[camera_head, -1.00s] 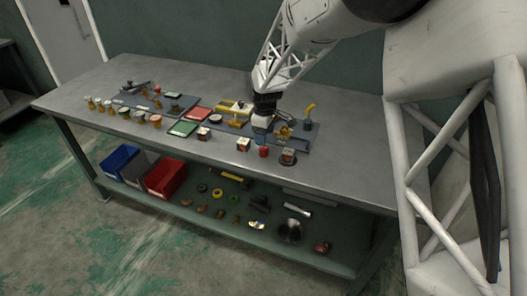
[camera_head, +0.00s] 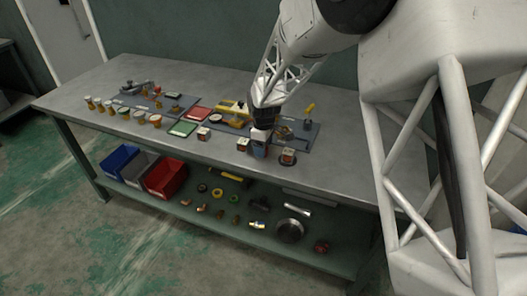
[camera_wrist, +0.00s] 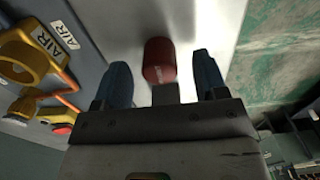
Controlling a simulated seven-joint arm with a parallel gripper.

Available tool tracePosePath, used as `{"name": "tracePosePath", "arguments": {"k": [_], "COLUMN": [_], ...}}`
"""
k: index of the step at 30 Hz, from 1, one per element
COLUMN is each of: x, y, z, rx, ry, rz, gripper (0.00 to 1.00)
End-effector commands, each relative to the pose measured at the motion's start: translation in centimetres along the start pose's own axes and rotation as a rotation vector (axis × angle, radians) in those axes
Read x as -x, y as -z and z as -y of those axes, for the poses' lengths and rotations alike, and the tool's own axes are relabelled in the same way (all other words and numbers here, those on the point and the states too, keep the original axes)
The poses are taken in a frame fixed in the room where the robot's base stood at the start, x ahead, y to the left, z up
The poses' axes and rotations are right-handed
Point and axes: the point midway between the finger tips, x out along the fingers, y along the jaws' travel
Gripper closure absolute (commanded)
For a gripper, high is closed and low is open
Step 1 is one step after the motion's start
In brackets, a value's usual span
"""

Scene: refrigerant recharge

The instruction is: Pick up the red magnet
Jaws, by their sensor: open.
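The red magnet (camera_wrist: 159,58) shows in the wrist view as a short red cylinder standing on the grey table top. It lies between the two blue fingers of my gripper (camera_wrist: 160,72), with a gap on each side. My gripper is open and holds nothing.
A blue-grey mat (camera_wrist: 40,22) with an AIR label and yellow fittings (camera_wrist: 35,55) lies left in the wrist view. The table's front edge is near.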

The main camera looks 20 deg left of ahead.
Motion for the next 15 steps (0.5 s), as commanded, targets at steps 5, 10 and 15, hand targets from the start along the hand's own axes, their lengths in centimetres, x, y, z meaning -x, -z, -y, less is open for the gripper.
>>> {"name": "tracePosePath", "arguments": {"k": [5, 10, 15], "x": [-1.14, -1.21, -1.20], "y": [0.00, 0.00, 0.00], "z": [-0.01, -0.01, -0.01], "rx": [0.000, 0.000, 0.000], "ry": [0.000, -0.001, 0.000], "rz": [0.000, 0.000, 0.000], "gripper": [0.34, 0.34, 0.34]}}
